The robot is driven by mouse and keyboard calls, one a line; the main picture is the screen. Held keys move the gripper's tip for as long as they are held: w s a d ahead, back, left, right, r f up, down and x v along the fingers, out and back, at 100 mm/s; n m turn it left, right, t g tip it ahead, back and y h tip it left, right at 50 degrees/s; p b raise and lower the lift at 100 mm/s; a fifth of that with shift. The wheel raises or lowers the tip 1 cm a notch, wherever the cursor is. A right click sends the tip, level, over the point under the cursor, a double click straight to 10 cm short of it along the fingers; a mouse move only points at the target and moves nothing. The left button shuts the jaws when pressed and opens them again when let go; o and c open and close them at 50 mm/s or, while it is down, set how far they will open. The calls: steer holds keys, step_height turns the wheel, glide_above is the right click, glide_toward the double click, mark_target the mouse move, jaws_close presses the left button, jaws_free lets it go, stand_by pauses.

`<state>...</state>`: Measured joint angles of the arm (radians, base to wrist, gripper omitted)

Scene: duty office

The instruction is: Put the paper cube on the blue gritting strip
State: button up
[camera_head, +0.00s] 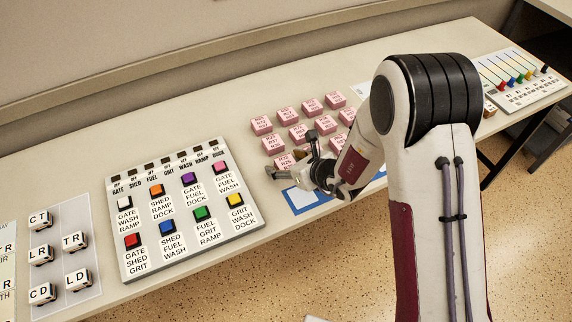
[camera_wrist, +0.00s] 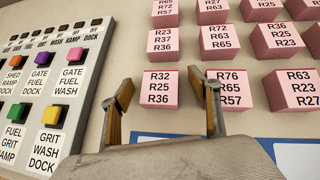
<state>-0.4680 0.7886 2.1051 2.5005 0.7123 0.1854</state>
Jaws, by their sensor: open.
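Several pink paper cubes (camera_head: 287,115) printed with route codes stand in rows on the table. In the wrist view, the cube marked R32 R25 R36 (camera_wrist: 159,90) shows between my gripper's (camera_wrist: 165,88) two fingers, with gaps on both sides. The right finger partly covers the cube marked R76 R65 R57 (camera_wrist: 234,93). My gripper (camera_head: 301,172) is open and holds nothing, low over the front of the cubes. The blue strip (camera_head: 323,199), with white squares, lies along the table's front edge, partly hidden by my arm; its blue border (camera_wrist: 148,138) shows below the cubes in the wrist view.
A grey button panel (camera_head: 183,257) with coloured buttons stands left of the cubes. Lettered cubes (camera_head: 41,254) sit on a pale mat at the far left. A board with coloured sliders (camera_head: 522,84) lies at the far right. The table behind the cubes is clear.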

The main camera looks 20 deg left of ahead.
mark_target(286, 162)
stand_by(0.4)
steer(key=c, duration=1.4)
steer(key=shift+c, duration=0.2)
steer(key=shift+r, duration=0.1)
steer(key=shift+r, duration=4.9)
steer(key=shift+c, duration=0.2)
